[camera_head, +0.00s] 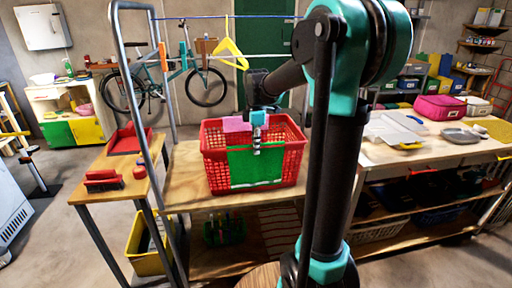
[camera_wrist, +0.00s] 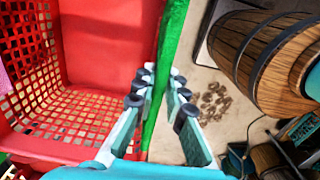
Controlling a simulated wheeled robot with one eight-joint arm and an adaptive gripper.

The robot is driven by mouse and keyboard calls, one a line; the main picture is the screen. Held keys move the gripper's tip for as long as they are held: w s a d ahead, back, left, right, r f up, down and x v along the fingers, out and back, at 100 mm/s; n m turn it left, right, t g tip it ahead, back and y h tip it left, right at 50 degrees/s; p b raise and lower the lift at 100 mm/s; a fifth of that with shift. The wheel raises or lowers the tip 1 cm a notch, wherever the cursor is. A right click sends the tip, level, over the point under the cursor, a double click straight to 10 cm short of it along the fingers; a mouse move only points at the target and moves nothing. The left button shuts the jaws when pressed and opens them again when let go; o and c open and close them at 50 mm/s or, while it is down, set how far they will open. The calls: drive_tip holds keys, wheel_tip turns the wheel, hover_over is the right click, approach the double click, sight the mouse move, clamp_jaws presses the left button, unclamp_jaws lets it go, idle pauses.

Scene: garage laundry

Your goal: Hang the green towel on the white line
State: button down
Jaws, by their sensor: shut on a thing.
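The green towel (camera_head: 243,170) hangs over the front wall of the red basket (camera_head: 296,158) on the wooden bench. In the wrist view the towel (camera_wrist: 172,42) is a narrow green strip seen edge-on, running between my fingers beside the red basket (camera_wrist: 100,35). My gripper (camera_head: 257,148) points down at the basket's front rim; its fingers (camera_wrist: 160,100) are shut on the towel. The towel's lower part hangs outside the basket. The white line (camera_head: 270,54) runs behind the bench, below a blue line (camera_head: 270,17), and is partly hidden by my arm.
A yellow hanger (camera_head: 230,53) hangs from the blue line. A pink cloth (camera_head: 236,124) lies in the basket. A grey metal post frame (camera_head: 133,80) stands left of the bench. A cluttered workbench (camera_head: 450,148) stands at right. A wooden barrel (camera_wrist: 265,50) shows in the wrist view.

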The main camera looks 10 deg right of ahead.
drive_tip(key=shift+r, duration=4.4)
